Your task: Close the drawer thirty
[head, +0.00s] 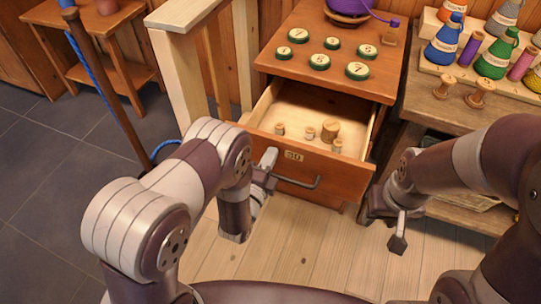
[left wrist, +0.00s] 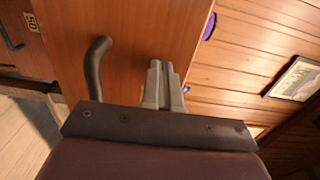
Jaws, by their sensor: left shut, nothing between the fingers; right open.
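The drawer thirty (head: 335,182) is pulled out of the wooden cabinet in the head view, with its plate reading 30 (head: 293,156) and a dark bar handle on its front. Several small wooden spools (head: 330,132) stand inside. My left gripper (head: 268,163) is shut and empty at the left part of the drawer front. In the left wrist view its closed fingers (left wrist: 164,85) point at a wooden front beside a dark handle (left wrist: 97,68); I cannot tell whether they touch. My right gripper (head: 398,232) is open, right of the drawer and apart from it.
Numbered green-rimmed discs (head: 332,43) lie on the cabinet top (head: 280,62). A bench (head: 430,102) with cones and spools stands to the right. A pale wooden post (head: 180,75) stands left of the drawer. Bare floor (head: 300,240) lies in front.

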